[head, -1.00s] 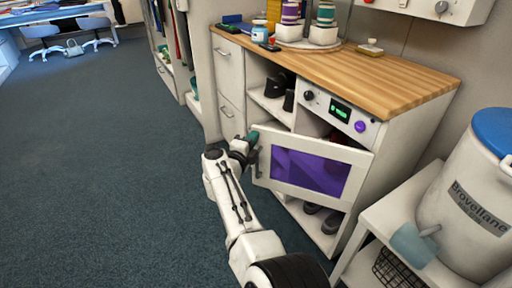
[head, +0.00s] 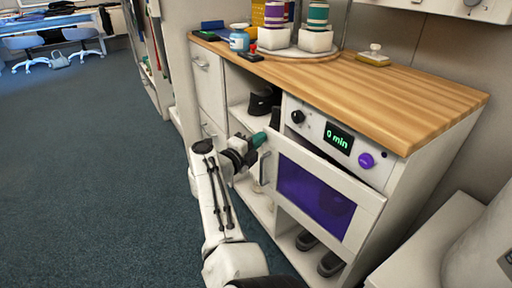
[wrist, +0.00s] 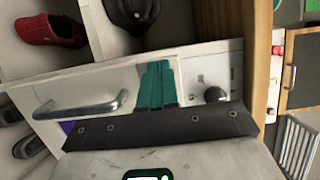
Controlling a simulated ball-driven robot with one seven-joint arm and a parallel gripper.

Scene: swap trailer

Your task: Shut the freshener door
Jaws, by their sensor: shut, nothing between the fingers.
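The freshener door (head: 355,215) is white with a purple window and a vertical metal handle (head: 264,168) near its left edge. It stands slightly ajar below the control panel (head: 335,138). My gripper (head: 258,139) has teal fingers, which are shut and empty. They are at the door's upper left corner, above the handle. In the wrist view the teal fingers (wrist: 156,84) lie between the handle (wrist: 82,106) and the panel's black knob (wrist: 215,95), over the door's white front. I cannot tell whether they touch it.
A wooden counter (head: 400,95) with jars and a tray is above the freshener. Shoes (head: 330,262) stand on the open shelf below the door, and a red shoe (wrist: 50,30) shows in the wrist view. A white stand (head: 425,245) is at the right. The carpet (head: 90,170) at left is clear.

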